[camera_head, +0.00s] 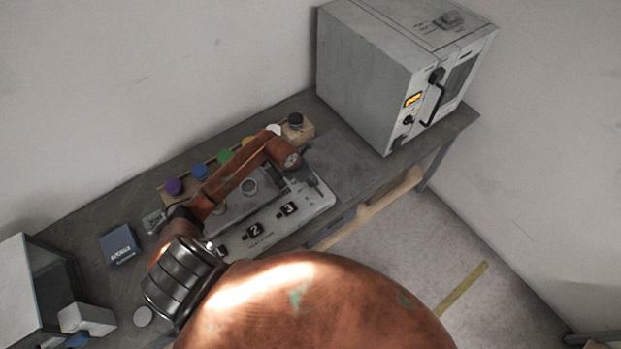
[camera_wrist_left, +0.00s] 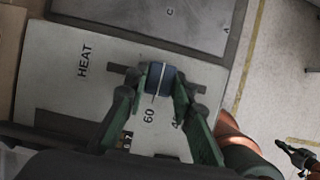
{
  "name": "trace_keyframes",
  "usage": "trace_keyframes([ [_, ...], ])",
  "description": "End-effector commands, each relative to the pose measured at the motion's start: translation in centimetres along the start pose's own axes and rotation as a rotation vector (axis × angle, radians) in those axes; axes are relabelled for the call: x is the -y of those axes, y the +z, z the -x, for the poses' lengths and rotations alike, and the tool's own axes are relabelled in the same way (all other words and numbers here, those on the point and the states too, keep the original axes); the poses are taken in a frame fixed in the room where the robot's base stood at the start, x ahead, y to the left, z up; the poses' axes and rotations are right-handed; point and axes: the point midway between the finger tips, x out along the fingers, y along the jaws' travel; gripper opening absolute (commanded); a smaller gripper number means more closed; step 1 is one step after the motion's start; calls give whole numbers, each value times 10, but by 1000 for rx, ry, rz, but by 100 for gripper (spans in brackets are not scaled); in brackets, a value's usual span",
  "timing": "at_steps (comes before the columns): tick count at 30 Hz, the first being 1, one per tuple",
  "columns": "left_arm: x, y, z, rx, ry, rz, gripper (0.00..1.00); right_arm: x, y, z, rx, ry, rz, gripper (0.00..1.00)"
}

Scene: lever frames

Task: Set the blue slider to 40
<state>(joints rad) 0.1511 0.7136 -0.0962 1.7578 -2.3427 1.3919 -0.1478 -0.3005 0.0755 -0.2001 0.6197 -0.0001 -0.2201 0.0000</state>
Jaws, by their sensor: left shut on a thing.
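The blue slider (camera_wrist_left: 160,78) is a dark blue knob with a white line, on a slot in the pale panel (camera_wrist_left: 60,75) marked HEAT. Its white line points near the printed 60 (camera_wrist_left: 148,115). Another number beside it is partly covered by a finger. My left gripper (camera_wrist_left: 162,90) is shut on the slider, one finger on each side of it. In the head view my left gripper (camera_head: 312,183) is at the right end of the panel, and the slider cannot be made out.
Coloured knobs, including purple (camera_head: 174,187) and green (camera_head: 226,157), line the panel's back. Switches marked 2 (camera_head: 255,231) and 3 (camera_head: 288,209) are in front. A grey oven-like box (camera_head: 365,75) stands at the back right. A blue box (camera_head: 120,245) lies left.

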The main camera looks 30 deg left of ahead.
Motion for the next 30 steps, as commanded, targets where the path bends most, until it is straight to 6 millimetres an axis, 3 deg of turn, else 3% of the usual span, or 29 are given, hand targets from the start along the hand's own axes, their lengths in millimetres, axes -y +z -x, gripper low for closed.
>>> trace_keyframes([
  [13, 1, 0, 0, 0, 0, 0, 0, -2, 0, 0, 0, 2, 1, 0],
  [21, 39, 1, 1, 0, 0, -4, 0, -5, -1, 7, -1, 5, 2, 0],
  [30, 46, 0, 0, 0, -4, 0, 0, -8, 0, 7, 0, 8, 3, 0],
])
